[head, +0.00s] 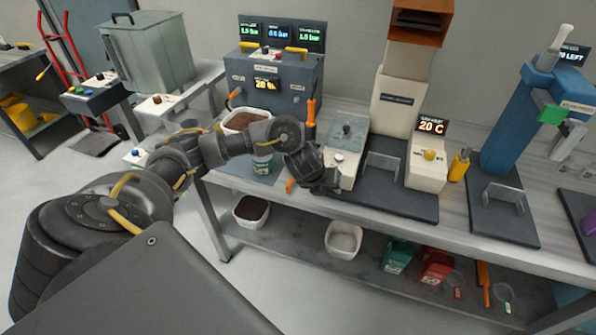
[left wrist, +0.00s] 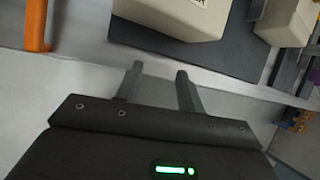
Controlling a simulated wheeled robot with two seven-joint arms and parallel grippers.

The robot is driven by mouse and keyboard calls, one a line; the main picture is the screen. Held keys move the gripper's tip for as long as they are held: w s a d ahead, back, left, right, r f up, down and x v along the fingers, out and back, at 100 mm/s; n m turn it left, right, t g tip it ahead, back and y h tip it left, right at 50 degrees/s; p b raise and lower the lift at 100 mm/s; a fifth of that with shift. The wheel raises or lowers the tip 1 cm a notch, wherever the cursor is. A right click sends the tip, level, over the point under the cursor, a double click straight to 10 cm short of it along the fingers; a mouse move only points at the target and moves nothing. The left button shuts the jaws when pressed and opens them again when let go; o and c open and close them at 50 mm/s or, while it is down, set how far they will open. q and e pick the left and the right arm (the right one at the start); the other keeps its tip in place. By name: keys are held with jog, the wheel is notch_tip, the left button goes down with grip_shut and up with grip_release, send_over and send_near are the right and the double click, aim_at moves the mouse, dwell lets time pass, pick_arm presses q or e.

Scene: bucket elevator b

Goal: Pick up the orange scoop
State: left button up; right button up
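My left gripper (head: 328,190) is at the front edge of the bench, just in front of the cream machine on its dark base. In the left wrist view its two fingers (left wrist: 158,78) stand apart with nothing between them. An orange piece (head: 290,185), perhaps a scoop handle, shows at the bench edge just left of the gripper, partly hidden by my arm. An orange piece also shows in the left wrist view (left wrist: 38,25), left of the fingers and apart from them. A long orange tool (head: 484,283) lies on the lower shelf. I cannot tell which is the scoop. My right gripper is not in view.
A white tub with brown contents (head: 245,118) stands on the bench behind my arm. The floor in front is clear.

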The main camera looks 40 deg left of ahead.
pick_arm(q)
jog(key=a+r+m+g+y, duration=0.1)
jog(key=a+r, duration=0.2)
jog(key=a, duration=0.4)
jog(key=a+r+g+y, duration=0.1)
jog(key=a+r+y, duration=0.15)
jog(key=a, duration=0.45)
jog(key=shift+h, duration=0.45)
jog(key=b+x, duration=0.2)
jog(key=x, duration=0.2)
jog(key=shift+s+f+b, duration=0.1)
jog(key=shift+f+b, duration=0.2)
jog(key=shift+f, duration=0.05)
jog(key=shift+w+a+f, duration=0.1)
jog(key=shift+w+f, duration=0.1)
jog(key=shift+f, duration=0.1)
jog(key=shift+x, duration=2.55)
jog(key=shift+w+r, duration=0.1)
grip_shut()
